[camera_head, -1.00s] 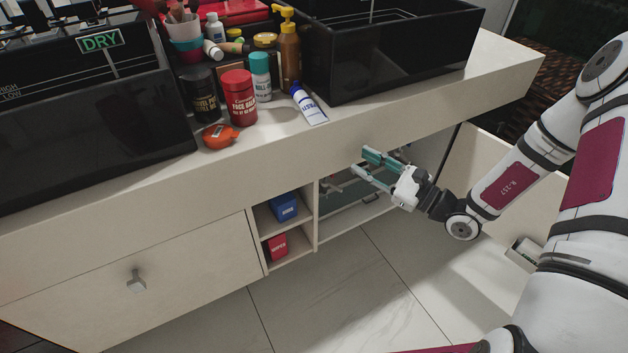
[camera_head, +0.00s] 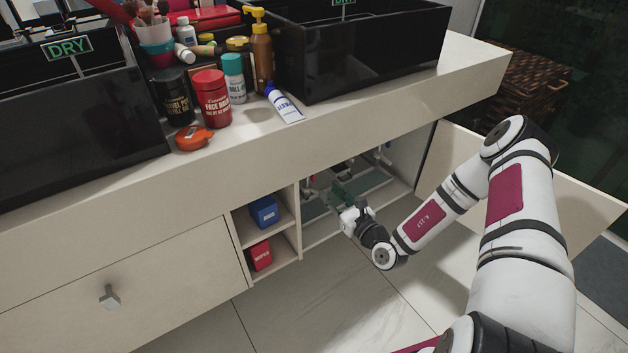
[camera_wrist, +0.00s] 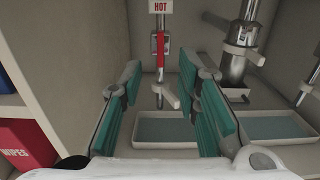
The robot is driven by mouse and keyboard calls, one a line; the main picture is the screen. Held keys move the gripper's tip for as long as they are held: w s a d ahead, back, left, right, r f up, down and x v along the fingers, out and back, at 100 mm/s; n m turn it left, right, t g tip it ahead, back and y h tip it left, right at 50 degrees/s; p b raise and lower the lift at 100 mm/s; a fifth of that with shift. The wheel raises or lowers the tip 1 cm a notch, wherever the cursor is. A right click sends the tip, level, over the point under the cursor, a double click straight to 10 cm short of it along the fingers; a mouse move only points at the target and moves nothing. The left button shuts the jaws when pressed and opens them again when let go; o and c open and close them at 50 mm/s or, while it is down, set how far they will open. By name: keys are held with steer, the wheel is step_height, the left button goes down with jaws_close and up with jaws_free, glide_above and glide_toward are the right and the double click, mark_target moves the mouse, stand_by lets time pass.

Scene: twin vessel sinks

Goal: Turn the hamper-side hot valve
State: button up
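My gripper (camera_head: 340,192) is inside the open under-sink cabinet. In the wrist view its two teal-padded fingers stand wide apart, and the hot valve shows in the gap between them, farther back. No contact shows. In the head view the valve is too small and partly hidden to make out clearly.
A metal drain pipe (camera_wrist: 240,50) stands right of the hot pipe, with another valve at the right edge. Shallow trays (camera_wrist: 172,116) lie below. A shelf divider with a red WIPES box (camera_wrist: 25,143) is at left. The open door (camera_head: 520,180) and wicker hamper (camera_head: 535,85) are at right.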

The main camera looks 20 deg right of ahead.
mark_target(314, 176)
steer(key=b+x, duration=0.2)
steer(key=x, duration=0.6)
steer(key=shift+w+b, duration=0.35)
steer(key=shift+c, duration=0.6)
jaws_close()
